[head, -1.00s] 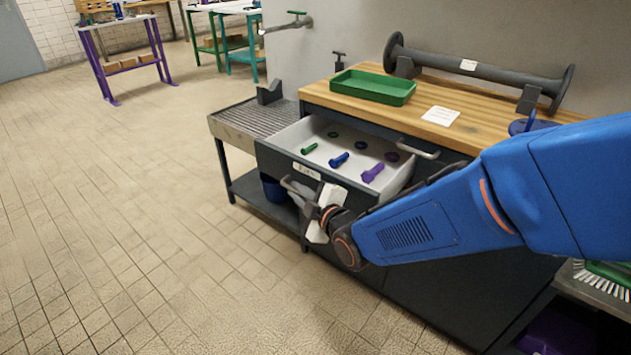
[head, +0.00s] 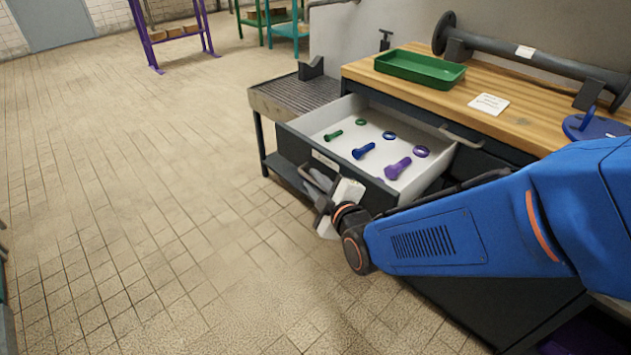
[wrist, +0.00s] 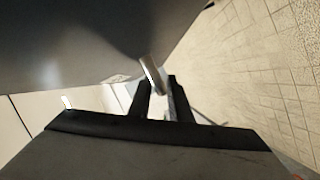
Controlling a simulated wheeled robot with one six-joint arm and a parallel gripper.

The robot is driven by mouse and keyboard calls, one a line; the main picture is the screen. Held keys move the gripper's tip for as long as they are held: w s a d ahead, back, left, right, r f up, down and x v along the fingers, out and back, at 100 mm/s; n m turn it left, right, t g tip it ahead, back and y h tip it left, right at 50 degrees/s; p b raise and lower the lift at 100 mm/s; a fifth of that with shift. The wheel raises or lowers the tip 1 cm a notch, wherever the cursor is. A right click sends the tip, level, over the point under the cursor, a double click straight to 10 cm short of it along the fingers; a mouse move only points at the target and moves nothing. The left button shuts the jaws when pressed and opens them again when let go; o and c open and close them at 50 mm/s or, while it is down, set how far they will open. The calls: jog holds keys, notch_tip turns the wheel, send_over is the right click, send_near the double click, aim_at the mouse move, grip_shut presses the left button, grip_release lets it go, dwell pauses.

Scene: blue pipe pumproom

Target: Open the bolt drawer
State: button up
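The bolt drawer (head: 300,136) stands pulled out from the workbench, with its pale inside in plain sight. A green bolt (head: 333,135), a blue bolt (head: 363,151) and a purple bolt (head: 398,168) lie in it, with a matching ring behind each. A label (head: 325,160) is on the drawer front. My gripper (head: 318,190) is low at the drawer front, at its handle (head: 306,174). In the wrist view the handle bar (wrist: 151,74) runs between the two fingers of my gripper (wrist: 160,90), which look closed on it. The exact contact is partly hidden.
On the wooden bench top are a green tray (head: 420,69), a white card (head: 489,104), a dark flanged pipe (head: 530,58) and a blue object (head: 592,126). A grooved side table (head: 294,98) adjoins on the left. The tiled floor (head: 150,220) left of the drawer is clear.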

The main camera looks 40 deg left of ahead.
jog(key=v, duration=1.2)
dwell(0.7)
